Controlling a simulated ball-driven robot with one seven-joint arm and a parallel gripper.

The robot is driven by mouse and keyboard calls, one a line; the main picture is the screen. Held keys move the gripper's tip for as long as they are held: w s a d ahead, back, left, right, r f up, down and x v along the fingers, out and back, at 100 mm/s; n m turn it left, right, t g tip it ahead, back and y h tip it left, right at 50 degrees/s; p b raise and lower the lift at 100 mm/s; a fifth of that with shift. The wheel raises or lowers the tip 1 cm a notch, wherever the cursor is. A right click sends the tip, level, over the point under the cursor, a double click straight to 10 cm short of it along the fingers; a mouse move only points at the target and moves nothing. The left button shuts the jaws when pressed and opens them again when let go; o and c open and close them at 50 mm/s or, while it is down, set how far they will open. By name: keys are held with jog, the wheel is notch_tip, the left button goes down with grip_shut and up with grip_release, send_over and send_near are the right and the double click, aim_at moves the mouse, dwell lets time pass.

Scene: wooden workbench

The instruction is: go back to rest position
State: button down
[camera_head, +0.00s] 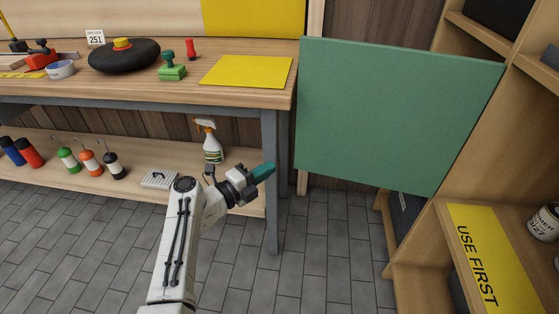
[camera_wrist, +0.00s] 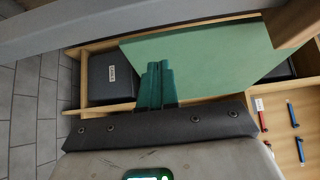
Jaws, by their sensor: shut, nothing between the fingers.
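My gripper (camera_head: 264,172) is shut and empty, with teal fingers. In the head view it is in front of the workbench's right end, pointing right and slightly up. The wrist view also shows the shut fingers (camera_wrist: 156,84) side by side, overlapping the green panel in the picture. My white arm rises from the bottom middle of the head view.
The workbench (camera_head: 200,97) holds a yellow sheet (camera_head: 246,71), a black round object (camera_head: 124,58) and a green stamp (camera_head: 172,70). A spray bottle (camera_head: 209,140) stands on its lower shelf. A green panel (camera_head: 396,113) and a wooden shelf (camera_head: 424,242) are right. Floor tiles (camera_head: 330,262) are clear.

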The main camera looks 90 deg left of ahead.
jog(key=shift+s+d+p, duration=0.2)
jog(key=shift+s+d, duration=0.25)
jog(key=shift+s, duration=0.35)
jog(key=shift+s+d+p, duration=0.25)
jog(key=shift+s+d, duration=0.25)
jog(key=shift+s, duration=0.25)
jog(key=shift+s+d+p, duration=0.2)
jog(key=shift+s+d, duration=0.25)
jog(key=shift+s, duration=0.35)
